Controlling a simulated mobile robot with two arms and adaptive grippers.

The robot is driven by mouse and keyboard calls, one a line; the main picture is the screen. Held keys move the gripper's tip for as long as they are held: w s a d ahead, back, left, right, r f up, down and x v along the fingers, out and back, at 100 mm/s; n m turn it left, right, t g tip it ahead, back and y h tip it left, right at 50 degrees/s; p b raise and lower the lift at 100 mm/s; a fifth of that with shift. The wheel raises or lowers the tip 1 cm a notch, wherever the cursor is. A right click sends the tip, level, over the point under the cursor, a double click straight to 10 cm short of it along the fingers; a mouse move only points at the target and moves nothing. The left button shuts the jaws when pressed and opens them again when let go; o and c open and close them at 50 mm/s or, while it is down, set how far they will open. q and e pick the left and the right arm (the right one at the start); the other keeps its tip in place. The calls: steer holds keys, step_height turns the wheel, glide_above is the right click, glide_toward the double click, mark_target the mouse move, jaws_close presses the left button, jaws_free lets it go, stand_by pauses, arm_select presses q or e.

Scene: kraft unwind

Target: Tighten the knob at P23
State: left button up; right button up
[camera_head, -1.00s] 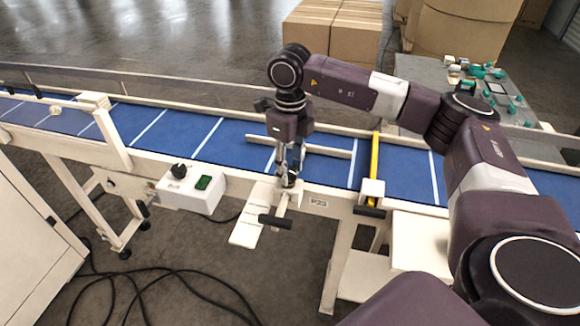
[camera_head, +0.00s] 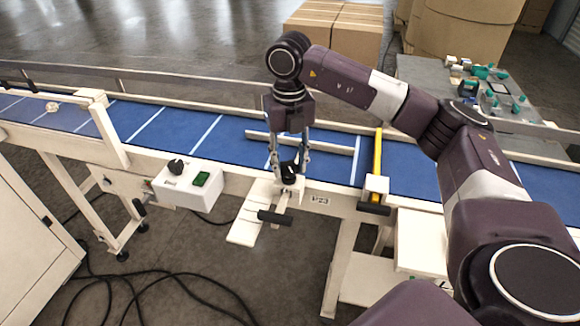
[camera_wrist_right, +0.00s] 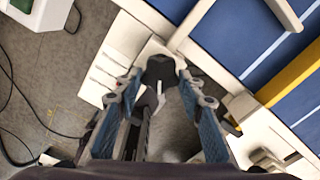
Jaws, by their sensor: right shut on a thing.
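The P23 label (camera_head: 319,200) is on the conveyor's cream side rail. Just left of it, a black knob (camera_head: 289,179) sits at the rail on a cream bracket. My right gripper (camera_head: 289,168) points down over the rail, with one finger on each side of the knob. In the right wrist view, the knob (camera_wrist_right: 160,68) shows between the fingertips of the gripper (camera_wrist_right: 160,78), which is shut on it. The fingers partly hide the knob in the head view. My left gripper is not in view.
A black handle (camera_head: 275,217) sticks out below the knob. A control box (camera_head: 188,185) with a black dial and green switch is at left. A yellow strip (camera_head: 377,158) crosses the blue belt (camera_head: 230,140) at right. Black cables (camera_head: 165,280) lie on the floor.

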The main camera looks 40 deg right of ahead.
mark_target(288, 167)
steer(key=m, duration=0.2)
steer(key=shift+w+r+m+b, duration=0.2)
steer(key=shift+m+b, duration=0.2)
steer(key=shift+w+r+m+b, duration=0.15)
steer(key=shift+m+b, duration=0.15)
steer(key=shift+m, duration=1.5)
steer(key=o, duration=1)
steer(key=shift+a, duration=0.1)
steer(key=shift+o, duration=0.8)
steer(key=shift+s, duration=0.2)
step_height(288, 167, up, 12)
